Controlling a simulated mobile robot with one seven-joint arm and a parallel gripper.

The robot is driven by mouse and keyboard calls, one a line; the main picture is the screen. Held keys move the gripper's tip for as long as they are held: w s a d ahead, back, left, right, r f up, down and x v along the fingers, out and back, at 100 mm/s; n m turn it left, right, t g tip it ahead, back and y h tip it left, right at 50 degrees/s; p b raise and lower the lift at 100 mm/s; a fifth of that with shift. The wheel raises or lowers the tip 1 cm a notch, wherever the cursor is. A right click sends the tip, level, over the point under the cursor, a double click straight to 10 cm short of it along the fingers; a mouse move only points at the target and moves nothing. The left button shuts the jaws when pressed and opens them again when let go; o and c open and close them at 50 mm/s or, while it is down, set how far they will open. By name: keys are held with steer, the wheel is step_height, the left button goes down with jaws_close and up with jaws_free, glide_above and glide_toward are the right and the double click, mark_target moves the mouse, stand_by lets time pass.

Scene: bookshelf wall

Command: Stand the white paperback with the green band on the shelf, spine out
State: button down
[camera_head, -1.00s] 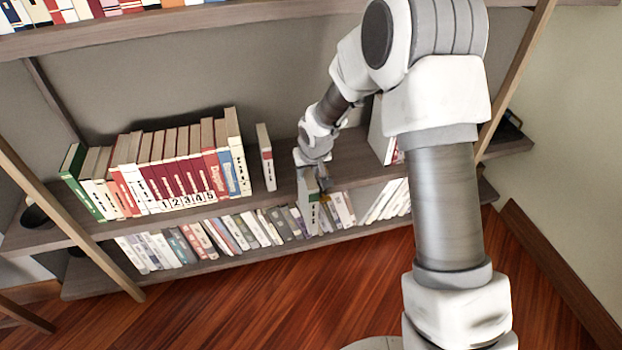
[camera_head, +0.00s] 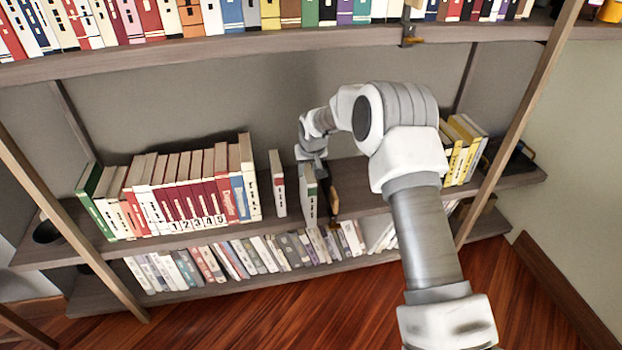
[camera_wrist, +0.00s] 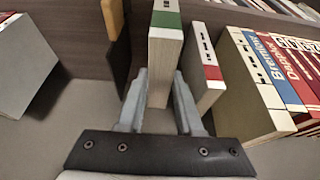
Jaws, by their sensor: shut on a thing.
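The white paperback with the green band (camera_head: 309,197) is upright in my gripper (camera_head: 313,166), at the front of the middle shelf (camera_head: 235,232). The wrist view shows the paperback (camera_wrist: 160,66) between the two fingers of my gripper (camera_wrist: 160,100), its green band toward the top of the picture. In the head view it stands just right of a white book with a red band (camera_head: 278,184), with a narrow gap between. Whether its lower end touches the shelf board is unclear.
A black and wood-coloured upright piece (camera_head: 333,193) stands close on the paperback's right. A packed book row (camera_head: 180,185) fills the shelf's left. Yellow books (camera_head: 462,150) stand at far right. My arm hides part of the shelf between.

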steer(key=w+a+f+b, duration=0.1)
steer(key=w+a, duration=0.1)
steer(key=w, duration=0.6)
steer(key=shift+f, duration=0.15)
steer(key=shift+a, duration=0.1)
stand_by(0.6)
